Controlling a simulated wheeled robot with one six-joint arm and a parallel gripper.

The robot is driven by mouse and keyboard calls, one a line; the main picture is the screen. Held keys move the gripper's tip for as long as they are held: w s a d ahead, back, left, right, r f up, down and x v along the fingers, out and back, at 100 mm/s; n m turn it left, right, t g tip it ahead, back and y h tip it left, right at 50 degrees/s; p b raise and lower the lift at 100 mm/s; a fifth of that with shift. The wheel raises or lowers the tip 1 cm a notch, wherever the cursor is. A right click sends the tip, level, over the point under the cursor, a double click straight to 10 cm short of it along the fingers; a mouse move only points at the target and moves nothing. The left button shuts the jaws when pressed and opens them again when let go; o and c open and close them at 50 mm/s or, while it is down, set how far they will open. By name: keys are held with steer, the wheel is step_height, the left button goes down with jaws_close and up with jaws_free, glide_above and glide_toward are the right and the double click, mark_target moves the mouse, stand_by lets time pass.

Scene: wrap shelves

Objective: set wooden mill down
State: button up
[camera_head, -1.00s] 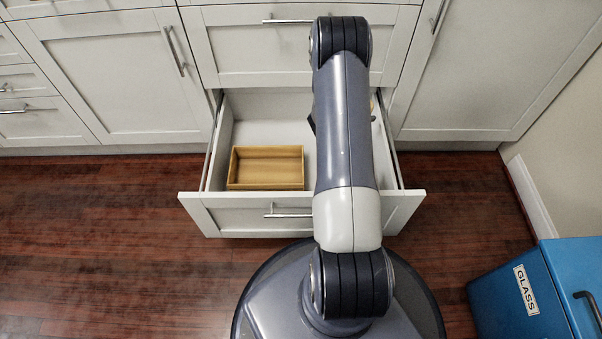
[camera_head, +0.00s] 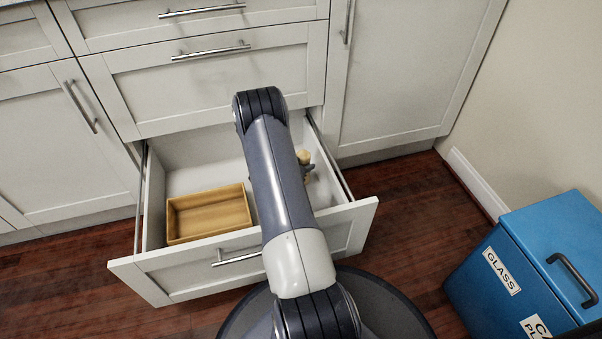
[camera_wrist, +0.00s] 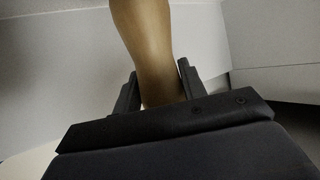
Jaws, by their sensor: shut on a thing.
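The wooden mill (camera_wrist: 148,45) is a tan, turned wooden body, seen close up in the wrist view with its top cut off by the frame. My gripper (camera_wrist: 158,88) is shut on it, with a dark finger on each side. In the head view the rounded top of the mill (camera_head: 303,157) shows just right of my arm, inside the open drawer (camera_head: 190,180). My gripper shows there only in part beside it, the rest hidden by my arm. I cannot tell whether the mill touches the drawer floor.
A wooden box (camera_head: 210,213), open and empty, sits in the drawer's front left. The drawer front (camera_head: 160,278) and side walls stand around the mill. A blue bin (camera_head: 530,270) labelled GLASS stands at the right. Bare floor lies between bin and drawer.

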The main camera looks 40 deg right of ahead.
steer(key=shift+f+b, duration=0.3)
steer(key=shift+f, duration=0.85)
steer(key=shift+f, duration=0.2)
steer(key=o, duration=1.1)
steer(key=shift+r, duration=0.25)
steer(key=p+v, duration=0.4)
steer(key=v, duration=0.8)
